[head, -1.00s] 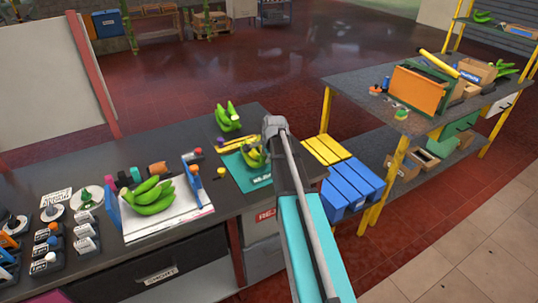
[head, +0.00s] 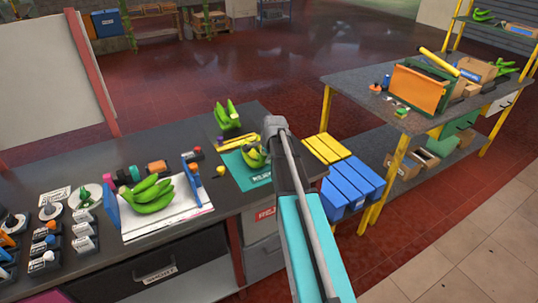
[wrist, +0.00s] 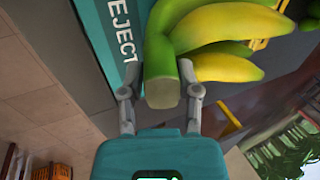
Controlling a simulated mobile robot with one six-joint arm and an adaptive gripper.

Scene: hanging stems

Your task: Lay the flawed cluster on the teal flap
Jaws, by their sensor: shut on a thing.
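My gripper (wrist: 161,92) is shut on the thick cut stem of a yellow-green banana cluster (wrist: 215,50). In the head view the cluster (head: 254,157) appears over the teal flap (head: 246,180), partly covered by my arm, and my fingers are hidden there. In the wrist view the flap (wrist: 108,22), with white REJECT lettering, lies beside and behind the stem. I cannot tell whether the cluster touches the flap. No flaw is clear on its visible side.
A green bunch (head: 227,114) stands behind the flap on the dark bench. Another green bunch (head: 152,194) lies on white paper between blue uprights. Yellow (head: 326,149) and blue bins (head: 353,183) stand right of the bench. Small labelled items crowd its left.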

